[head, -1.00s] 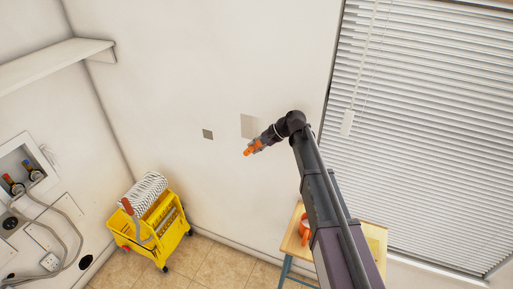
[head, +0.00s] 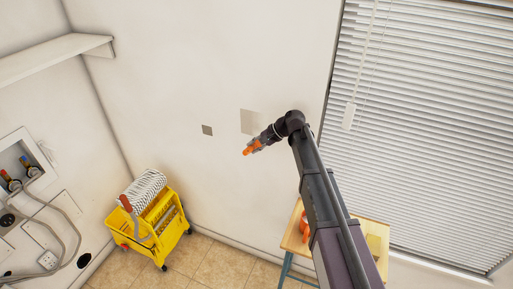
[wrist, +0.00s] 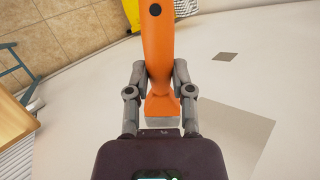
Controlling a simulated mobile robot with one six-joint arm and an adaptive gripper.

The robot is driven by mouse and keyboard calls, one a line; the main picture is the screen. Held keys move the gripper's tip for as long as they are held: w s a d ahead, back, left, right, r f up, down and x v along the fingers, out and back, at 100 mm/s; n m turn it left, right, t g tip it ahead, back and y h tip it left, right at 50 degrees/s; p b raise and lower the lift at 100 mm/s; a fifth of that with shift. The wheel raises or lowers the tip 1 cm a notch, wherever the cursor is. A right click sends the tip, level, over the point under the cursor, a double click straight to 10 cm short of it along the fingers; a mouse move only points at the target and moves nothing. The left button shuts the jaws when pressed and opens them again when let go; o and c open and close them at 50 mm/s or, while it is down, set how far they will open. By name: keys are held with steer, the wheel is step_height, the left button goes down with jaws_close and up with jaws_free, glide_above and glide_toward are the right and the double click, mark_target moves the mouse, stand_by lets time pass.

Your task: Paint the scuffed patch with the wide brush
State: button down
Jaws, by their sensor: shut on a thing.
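My gripper (head: 262,141) is in front of the white wall. In the wrist view, its fingers (wrist: 160,76) are shut on the orange handle of a brush (wrist: 159,35). The handle's holed end points up in that view, and a grey band shows at its lower end. The bristles are hidden. In the head view the brush (head: 249,149) is a small orange shape. A large pale grey-beige patch (head: 248,121) is on the wall just beyond my gripper. It also shows in the wrist view (wrist: 237,135). A smaller dark grey square (head: 207,130) is left of it.
A yellow mop wringer bucket (head: 165,230) with a mop stands on the tiled floor at left. A wooden-topped stool (head: 344,232) holding an orange pot (head: 304,227) is below my arm. A white shelf (head: 55,58) and window blinds (head: 420,130) flank the wall.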

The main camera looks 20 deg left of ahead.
steer(key=shift+w+a, duration=0.15)
steer(key=shift+a, duration=1.25)
steer(key=shift+r, duration=0.1)
steer(key=shift+r+p, duration=1.95)
steer(key=shift+p, duration=0.1)
steer(key=shift+r+p, duration=2.05)
steer(key=shift+w, duration=0.1)
